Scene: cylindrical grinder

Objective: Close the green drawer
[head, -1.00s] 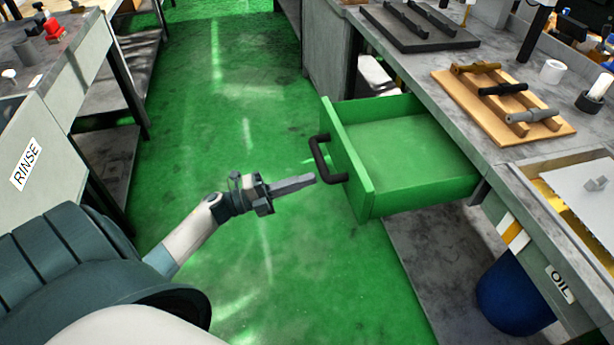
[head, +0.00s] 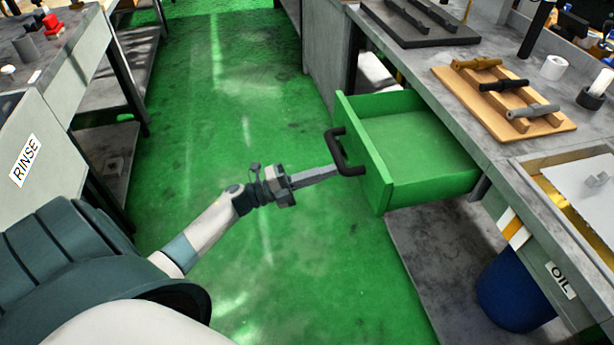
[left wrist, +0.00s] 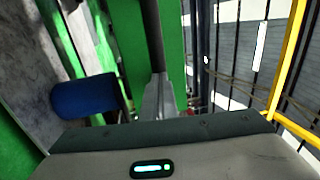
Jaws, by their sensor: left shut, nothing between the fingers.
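The green drawer (head: 377,150) is pulled partly out from under the right-hand workbench and is empty. Its black bar handle (head: 337,150) is on the front panel. My left gripper (head: 338,168) is shut and empty, its fingertips at the lower part of the handle; I cannot tell for sure whether they touch it. In the left wrist view, the shut fingers (left wrist: 158,95) point at the dark handle (left wrist: 151,38), with the green drawer front (left wrist: 125,45) behind. My right gripper is not in view.
The right workbench (head: 480,150) holds a wooden rack (head: 540,128) with several cylindrical parts and a dark rack (head: 420,28). A blue bin (head: 512,295) stands under it. A bench labelled RINSE (head: 60,130) is on the left. The green floor (head: 230,120) between is clear.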

